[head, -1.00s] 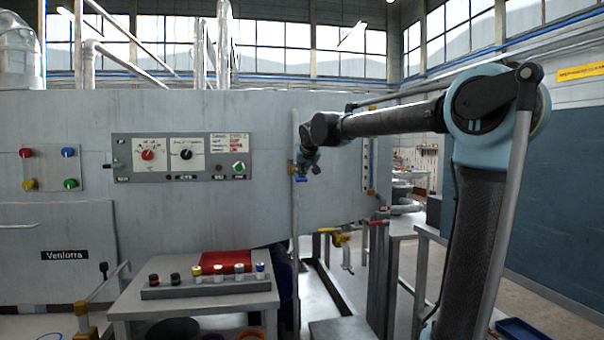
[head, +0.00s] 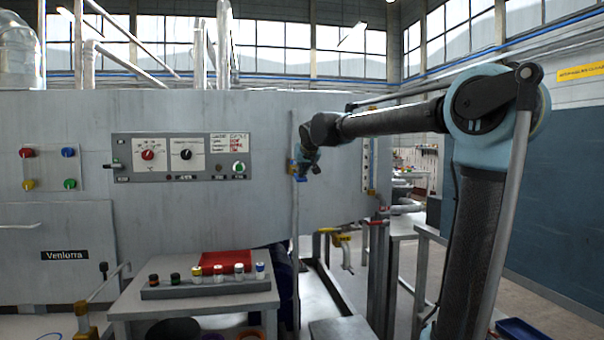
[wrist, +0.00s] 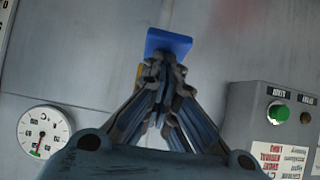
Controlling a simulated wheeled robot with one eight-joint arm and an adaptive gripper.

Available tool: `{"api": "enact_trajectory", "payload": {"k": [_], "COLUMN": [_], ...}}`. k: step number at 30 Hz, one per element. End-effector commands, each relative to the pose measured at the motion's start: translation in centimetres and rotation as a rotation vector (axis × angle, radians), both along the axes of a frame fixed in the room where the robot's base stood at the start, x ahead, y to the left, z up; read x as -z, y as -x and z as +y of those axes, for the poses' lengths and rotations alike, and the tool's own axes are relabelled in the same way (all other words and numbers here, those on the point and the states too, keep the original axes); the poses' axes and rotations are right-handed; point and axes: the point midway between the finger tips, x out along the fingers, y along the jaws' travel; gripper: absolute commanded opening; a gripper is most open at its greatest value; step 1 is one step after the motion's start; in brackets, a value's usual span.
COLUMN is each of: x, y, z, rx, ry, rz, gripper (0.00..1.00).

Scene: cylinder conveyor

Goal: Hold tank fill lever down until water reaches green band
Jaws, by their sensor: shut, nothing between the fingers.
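The blue fill lever (wrist: 168,42) shows in the wrist view as a flat blue handle against the grey tank wall, with a bit of yellow beside it. My gripper (wrist: 160,65) is shut and empty. Its fingertips overlap the near edge of the lever; I cannot tell whether they touch it. In the head view my gripper (head: 302,172) is at the tank wall by a vertical pipe, mostly hiding the lever. The upright level gauge (head: 369,165) with yellow fittings is right of it, on the tank (head: 335,210). Its water level and green band are too small to make out.
A control panel (head: 181,157) with knobs is on the wall to the left. Below it, a side table (head: 123,308) holds a rack (head: 205,288) of small capped jars. A yellow-handled tap (head: 344,240) is low on the right. A round dial (wrist: 43,131) shows in the wrist view.

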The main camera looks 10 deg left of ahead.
Motion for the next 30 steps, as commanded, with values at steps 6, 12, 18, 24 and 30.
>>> {"api": "enact_trajectory", "payload": {"k": [6, 12, 18, 24, 30], "x": [0.1, 0.1, -0.2, -2.7, -5.0], "y": [0.0, 0.0, 0.0, 0.4, 2.7], "z": [0.0, 0.0, -0.1, -0.6, -1.6], "rx": [0.001, 0.001, 0.001, 0.004, 0.004], "ry": [0.001, 0.001, 0.000, 0.000, 0.000], "rz": [0.002, 0.001, 0.001, 0.001, 0.001], "gripper": [0.00, 0.00, 0.00, 0.00, 0.00]}}
